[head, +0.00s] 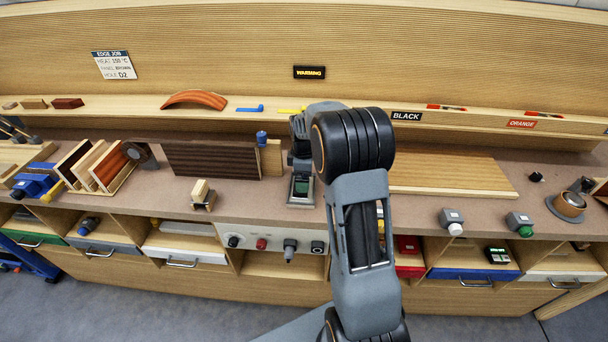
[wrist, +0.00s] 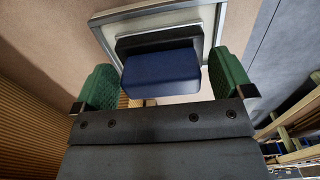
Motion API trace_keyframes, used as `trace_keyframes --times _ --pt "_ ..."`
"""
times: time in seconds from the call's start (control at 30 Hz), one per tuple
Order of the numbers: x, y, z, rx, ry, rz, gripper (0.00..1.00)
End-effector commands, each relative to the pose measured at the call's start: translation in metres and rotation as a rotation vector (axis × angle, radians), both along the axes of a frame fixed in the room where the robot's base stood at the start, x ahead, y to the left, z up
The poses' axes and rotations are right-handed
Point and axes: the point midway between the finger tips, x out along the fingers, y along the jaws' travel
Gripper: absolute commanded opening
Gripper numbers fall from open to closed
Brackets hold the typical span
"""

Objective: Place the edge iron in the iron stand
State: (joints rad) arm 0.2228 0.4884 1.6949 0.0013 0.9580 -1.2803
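In the wrist view a blue block on a dark base, which looks like the edge iron (wrist: 160,72), is between the two green finger pads of my gripper (wrist: 166,80). A thin light gap shows between the block and the right pad; the left pad is very close to its other side. The block lies over a pale plate with a grey metal rim, likely the iron stand (wrist: 228,30). In the head view this stand (head: 302,191) is on the bench below my gripper, which is mostly hidden behind my arm. Whether the iron's base touches the stand is unclear.
A dark brown board (head: 210,160) stands upright left of the stand, with a small wooden block (head: 202,193) in front. A pale wood panel (head: 450,174) lies to the right. A rack of boards (head: 95,166) is at the left. The bench front near the stand is clear.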

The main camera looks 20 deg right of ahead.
Motion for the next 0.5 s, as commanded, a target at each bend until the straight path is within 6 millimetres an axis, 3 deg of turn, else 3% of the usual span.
trace_keyframes --times 0.33,0.5 --pt "0.000 0.000 0.007 0.000 -0.002 0.000 1.00" --pt "0.001 0.000 0.033 -0.001 -0.006 0.000 1.00"
